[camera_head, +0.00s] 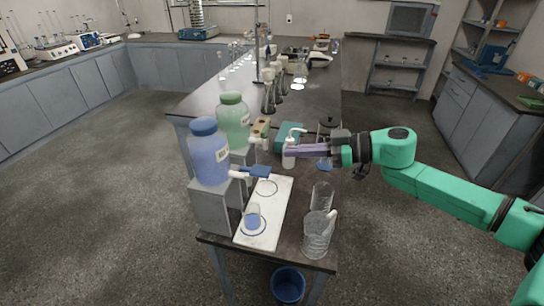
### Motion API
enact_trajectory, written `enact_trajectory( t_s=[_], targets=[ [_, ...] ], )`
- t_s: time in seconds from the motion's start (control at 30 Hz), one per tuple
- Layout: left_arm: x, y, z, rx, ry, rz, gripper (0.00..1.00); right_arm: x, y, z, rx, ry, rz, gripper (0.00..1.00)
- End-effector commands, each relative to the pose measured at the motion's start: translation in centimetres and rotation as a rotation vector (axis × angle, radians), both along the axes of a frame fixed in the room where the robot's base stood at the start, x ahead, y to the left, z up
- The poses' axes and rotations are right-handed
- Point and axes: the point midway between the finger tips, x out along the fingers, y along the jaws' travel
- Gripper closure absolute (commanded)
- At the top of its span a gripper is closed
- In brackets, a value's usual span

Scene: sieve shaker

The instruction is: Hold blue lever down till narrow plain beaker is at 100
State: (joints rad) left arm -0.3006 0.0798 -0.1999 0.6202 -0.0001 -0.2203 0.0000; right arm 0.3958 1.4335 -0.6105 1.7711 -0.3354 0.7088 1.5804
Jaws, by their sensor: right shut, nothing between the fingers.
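A blue jug (208,150) stands on a grey block with its blue lever (255,171) pointing right over the white board (272,215). A small clear beaker (253,217) with blue liquid in it stands on the board's nearer ring; its scale marks are too small to read. My right gripper (288,152) is shut and empty, behind and to the right of the blue lever and apart from it. My left gripper is not in view.
A green jug (233,120) stands behind the blue one. Clear glass vessels (322,196) and (318,238) stand at the right front of the bench. A teal box (288,133) is behind my gripper. A blue bucket (288,284) is on the floor. The board's farther ring is empty.

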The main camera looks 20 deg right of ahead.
Motion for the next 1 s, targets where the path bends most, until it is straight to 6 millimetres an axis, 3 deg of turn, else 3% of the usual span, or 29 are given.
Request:
enact_trajectory(
  t_s=[0.03,0.27,0.33,0.5,0.87,1.0],
  targets=[
    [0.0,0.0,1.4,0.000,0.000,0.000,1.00,0.5,1.0,0.9,0.007,-0.005,0.005,1.00],
    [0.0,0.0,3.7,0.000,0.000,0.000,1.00,3.1,5.2,-0.7,0.004,-0.002,0.005,1.00],
    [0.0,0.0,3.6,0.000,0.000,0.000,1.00,3.1,5.2,-2.7,0.001,0.007,0.001,1.00],
    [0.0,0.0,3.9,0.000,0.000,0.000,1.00,3.1,5.1,-4.9,0.000,0.002,0.002,1.00],
    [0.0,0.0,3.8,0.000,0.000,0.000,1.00,3.1,5.0,-5.5,-0.001,-0.001,0.001,1.00],
    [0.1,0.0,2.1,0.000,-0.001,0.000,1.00,3.1,5.2,-6.5,0.031,-0.018,0.004,1.00]
  ],
)
